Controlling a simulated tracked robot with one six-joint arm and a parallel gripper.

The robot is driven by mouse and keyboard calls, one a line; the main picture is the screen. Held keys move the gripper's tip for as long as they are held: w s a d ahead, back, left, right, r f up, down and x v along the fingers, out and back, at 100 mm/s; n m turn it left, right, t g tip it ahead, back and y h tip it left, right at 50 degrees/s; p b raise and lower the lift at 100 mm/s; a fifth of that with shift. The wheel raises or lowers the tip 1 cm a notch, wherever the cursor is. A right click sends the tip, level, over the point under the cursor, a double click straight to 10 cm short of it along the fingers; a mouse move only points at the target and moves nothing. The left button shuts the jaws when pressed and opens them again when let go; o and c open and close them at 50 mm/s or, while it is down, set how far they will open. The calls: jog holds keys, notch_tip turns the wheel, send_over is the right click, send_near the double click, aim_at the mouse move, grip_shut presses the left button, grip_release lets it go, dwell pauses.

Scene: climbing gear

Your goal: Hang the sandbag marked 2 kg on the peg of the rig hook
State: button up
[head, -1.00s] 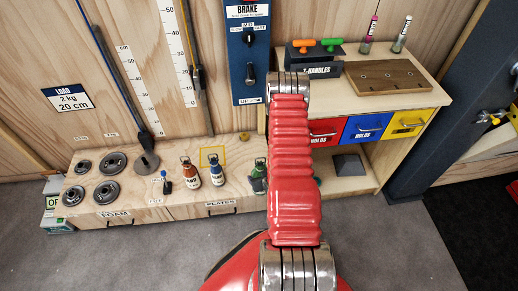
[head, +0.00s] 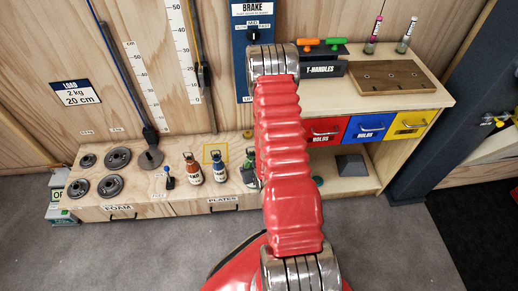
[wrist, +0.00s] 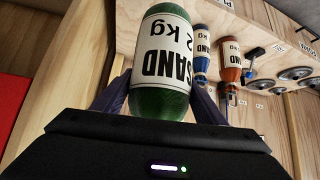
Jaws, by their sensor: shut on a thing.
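The green sandbag marked 2 kg (wrist: 162,62) fills the middle of the wrist view, its label upside down there. My gripper (wrist: 160,100) is shut on it, with a dark finger on each side. In the head view the green sandbag (head: 248,172) shows just left of my red arm, which hides part of it and my gripper. A rod or line runs down the wall to a dark round foot (head: 151,157) at the left; I cannot tell whether this is the rig hook, and no peg is clear.
An orange sandbag (head: 193,169) and a blue sandbag (head: 219,166) stand on the low bench, left of the green one. Dark plates (head: 117,158) lie further left. A blue brake panel (head: 254,40) is on the wall behind my arm. Coloured drawers (head: 370,126) are at the right.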

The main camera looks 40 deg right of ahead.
jog(key=w+a+r+n+y, duration=0.1)
jog(key=w+a+r, duration=0.2)
jog(key=a+r, duration=0.5)
jog(key=w+a+r+n+y, duration=0.1)
jog(key=w+a+r, duration=0.3)
jog(key=a+r, duration=0.5)
jog(key=w+a+r+n+t+y, duration=0.1)
jog(key=w+a+r+n, duration=0.1)
jog(key=a+r, duration=0.7)
notch_tip(320, 180, up, 6)
jog(key=shift+w+f+y, duration=0.15)
jog(key=shift+w+y, duration=0.15)
jog(key=shift+w, duration=0.6)
jog(key=shift+s, duration=0.2)
